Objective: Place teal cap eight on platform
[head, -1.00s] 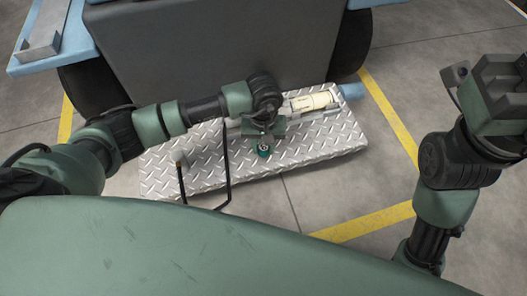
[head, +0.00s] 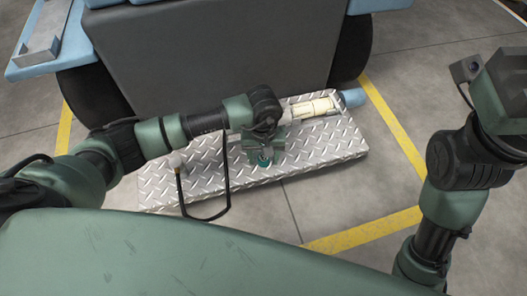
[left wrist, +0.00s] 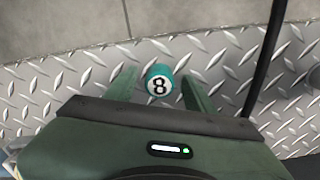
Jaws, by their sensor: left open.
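The teal cap (head: 265,161), with a black 8 on a white disc, sits on the silver diamond-plate platform (head: 330,151), near its front edge. In the left wrist view the cap (left wrist: 159,83) lies between the two green fingers of my left gripper (left wrist: 159,90), with a narrow gap on each side. The fingers are open. In the head view my left gripper (head: 264,150) is over the cap and partly hides it. The platform (left wrist: 60,80) fills much of the wrist view. My right gripper (head: 500,90) is at the right edge, away from the platform; its fingertips do not show clearly.
A black hose (head: 226,180) loops over the platform's left part. A large grey machine (head: 210,60) stands behind. Yellow lines (head: 370,228) mark the clear floor at right.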

